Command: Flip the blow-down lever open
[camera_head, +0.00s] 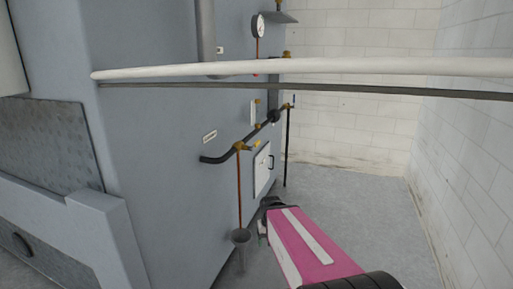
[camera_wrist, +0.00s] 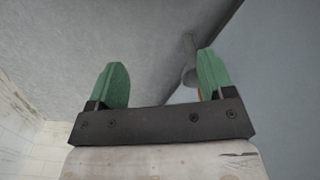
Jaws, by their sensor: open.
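I cannot pick out the blow-down lever for certain. Small brass valve fittings sit along a dark pipe (camera_head: 218,159) on the side of the grey-blue machine (camera_head: 165,150). One brass valve (camera_head: 240,146) tops a thin copper pipe that drops to a grey funnel (camera_head: 241,237). Another brass fitting (camera_head: 288,106) with a small dark handle sits farther back. My gripper (camera_head: 264,222) is low beside the machine, right of the funnel and below the valves. In the wrist view my gripper (camera_wrist: 160,82) has its green fingers apart with nothing between them. The funnel (camera_wrist: 189,75) shows beyond the right finger.
A white horizontal rail (camera_head: 300,68) with a dark bar below crosses the upper head view. A white hatch (camera_head: 262,168) with a dark handle is on the machine. A white brick wall (camera_head: 465,165) bounds the right. Grey floor (camera_head: 365,205) between is clear.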

